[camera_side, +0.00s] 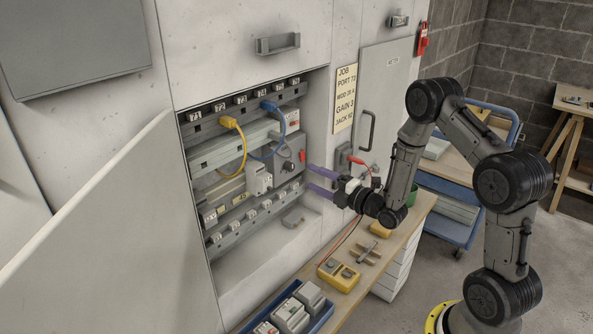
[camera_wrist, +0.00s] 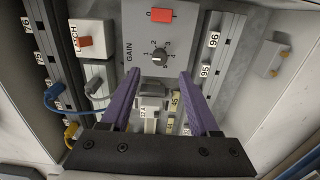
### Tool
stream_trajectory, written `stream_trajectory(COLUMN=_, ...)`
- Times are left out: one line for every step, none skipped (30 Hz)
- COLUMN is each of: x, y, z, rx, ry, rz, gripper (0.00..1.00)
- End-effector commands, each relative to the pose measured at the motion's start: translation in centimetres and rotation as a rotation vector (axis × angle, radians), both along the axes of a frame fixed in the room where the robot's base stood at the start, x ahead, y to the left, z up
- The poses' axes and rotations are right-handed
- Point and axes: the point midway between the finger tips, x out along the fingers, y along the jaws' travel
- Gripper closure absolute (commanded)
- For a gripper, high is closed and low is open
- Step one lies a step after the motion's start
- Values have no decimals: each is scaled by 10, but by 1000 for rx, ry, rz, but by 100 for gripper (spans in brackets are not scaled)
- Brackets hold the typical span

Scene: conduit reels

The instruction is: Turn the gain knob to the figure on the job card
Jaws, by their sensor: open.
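The gain knob (camera_wrist: 160,56) is a small dark knob on a grey panel marked GAIN (camera_wrist: 137,38), with small figures around it; I cannot tell which figure it points at. In the side view the knob (camera_side: 288,167) shows small and dark. The job card (camera_side: 345,97) is a cream sheet on the cabinet front, and its gain line reads GAIN 3. My gripper (camera_side: 311,178) has two purple fingers, open and empty, facing the panel and apart from the knob. In the wrist view the fingertips of my gripper (camera_wrist: 160,77) appear either side of and below the knob.
A red switch (camera_wrist: 160,15) sits above the knob. Yellow (camera_side: 228,122) and blue (camera_side: 270,106) cables loop left of the panel. An open cabinet door (camera_side: 110,230) stands at left. A bench (camera_side: 400,235) with a yellow box (camera_side: 338,276) and blue tray (camera_side: 325,310) lies below.

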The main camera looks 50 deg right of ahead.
Motion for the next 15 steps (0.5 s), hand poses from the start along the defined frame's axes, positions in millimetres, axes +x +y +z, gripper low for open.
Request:
stream_trajectory(x=11, y=1, z=0, rx=0, ry=-2, rz=3, gripper=38)
stream_trajectory(x=17, y=1, z=0, rx=0, ry=-2, rz=4, gripper=38)
stream_trajectory(x=25, y=1, z=0, rx=0, ry=-2, rz=2, gripper=38)
stream_trajectory(x=30, y=1, z=0, rx=0, ry=-2, rz=2, gripper=38)
stream_trajectory(x=35, y=1, z=0, rx=-1, ry=-1, rz=3, gripper=38)
stream_trajectory(x=42, y=1, z=0, rx=0, ry=-2, rz=3, gripper=38)
stream_trajectory(x=46, y=1, z=0, rx=0, ry=-2, rz=2, gripper=38)
stream_trajectory(x=50, y=1, z=0, rx=1, ry=-1, rz=1, gripper=38)
stream_trajectory(x=55, y=0, z=0, rx=1, ry=-2, rz=1, gripper=38)
stream_trajectory(x=58, y=0, z=0, rx=1, ry=-2, rz=1, gripper=38)
stream_trajectory(x=61, y=1, z=0, rx=1, ry=-1, rz=1, gripper=38)
stream_trajectory(x=64, y=1, z=0, rx=1, ry=-1, rz=1, gripper=38)
stream_trajectory(x=66, y=1, z=0, rx=1, ry=-1, rz=1, gripper=38)
stream_trajectory(x=68, y=1, z=0, rx=1, ry=-1, rz=1, gripper=38)
stream_trajectory(x=69, y=0, z=0, rx=1, ry=-1, rz=0, gripper=38)
